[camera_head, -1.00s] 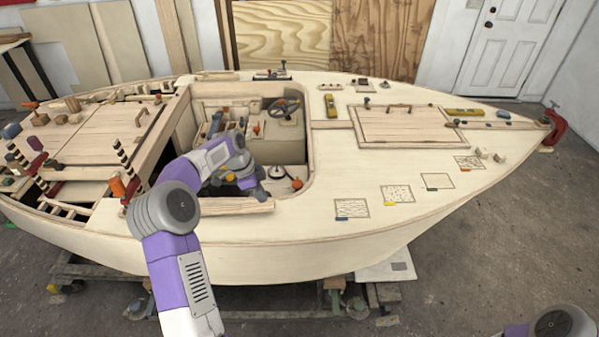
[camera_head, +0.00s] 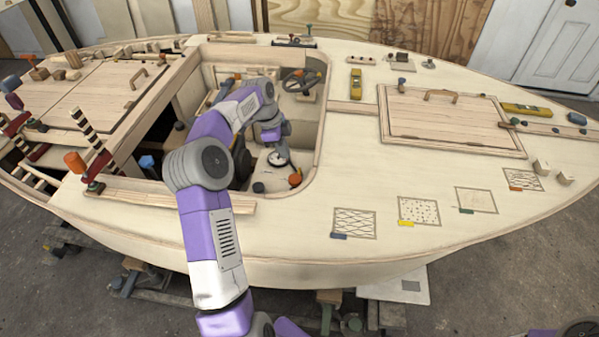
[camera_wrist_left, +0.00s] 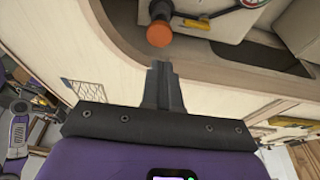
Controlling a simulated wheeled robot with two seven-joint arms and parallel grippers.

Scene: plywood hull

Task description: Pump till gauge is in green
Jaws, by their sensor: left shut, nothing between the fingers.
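A pump handle with an orange knob (camera_head: 295,179) stands at the near right of the cockpit opening. It also shows in the left wrist view as an orange round end (camera_wrist_left: 158,35) on a dark stem. A round white gauge (camera_head: 278,158) sits just left of and behind the knob. In the left wrist view only its rim (camera_wrist_left: 251,3) shows at the top edge, so I cannot read the needle. My left gripper (camera_head: 281,146) is over the cockpit by the gauge. Its fingers (camera_wrist_left: 162,70) are shut and empty, pointing towards the orange knob and apart from it. My right gripper is out of view.
The wooden cockpit rim (camera_head: 318,120) surrounds the opening. A steering wheel (camera_head: 300,82) is behind the gauge. A hatch (camera_head: 450,120) and yellow levels (camera_head: 355,82) lie on the right deck. Striped posts (camera_head: 97,150) stand at left. The near deck is mostly clear.

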